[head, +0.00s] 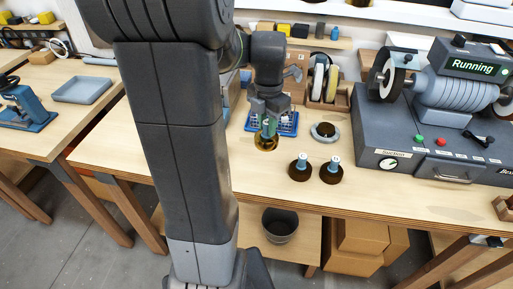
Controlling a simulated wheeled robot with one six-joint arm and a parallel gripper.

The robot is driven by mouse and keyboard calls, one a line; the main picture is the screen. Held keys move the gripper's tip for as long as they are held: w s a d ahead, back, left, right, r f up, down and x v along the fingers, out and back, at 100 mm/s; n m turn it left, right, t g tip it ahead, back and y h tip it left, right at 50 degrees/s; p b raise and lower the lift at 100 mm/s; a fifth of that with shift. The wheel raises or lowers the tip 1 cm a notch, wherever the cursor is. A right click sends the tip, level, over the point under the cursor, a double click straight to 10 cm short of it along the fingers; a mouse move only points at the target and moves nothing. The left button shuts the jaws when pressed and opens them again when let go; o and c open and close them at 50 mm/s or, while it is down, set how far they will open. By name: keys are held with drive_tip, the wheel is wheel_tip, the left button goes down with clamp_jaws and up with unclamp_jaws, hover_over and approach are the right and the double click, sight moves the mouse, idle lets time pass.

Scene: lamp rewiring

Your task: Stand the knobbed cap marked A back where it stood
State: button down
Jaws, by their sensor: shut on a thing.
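My gripper (268,118) points down over the middle of the workbench, shut on the teal-green knob of a cap (266,143) with a round brass-brown base. The base is at or just above the bench top; I cannot tell if it touches. Two other knobbed caps stand upright to its lower right: a left one (300,170) and a right one (331,172), each a dark brown disc with a pale blue knob. The marks on the caps are too small to read, so I cannot tell which is A.
A blue tray of small parts (287,124) lies behind my gripper. A grey ring with a dark centre (325,132) lies to the right. A grey machine reading "Running" (432,120) fills the bench's right. A dark bin (280,226) is below. The bench's front strip is clear.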

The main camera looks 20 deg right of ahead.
drive_tip(key=shift+w+f, duration=0.2)
drive_tip(key=shift+f, duration=0.15)
wheel_tip(320, 180, down, 9)
drive_tip(key=shift+f+p, duration=0.1)
drive_tip(key=shift+p, duration=0.2)
drive_tip(key=c, duration=1.2)
unclamp_jaws()
drive_tip(key=shift+f, duration=0.1)
wheel_tip(320, 180, up, 12)
drive_tip(key=shift+s+r, duration=0.1)
drive_tip(key=shift+r, duration=0.05)
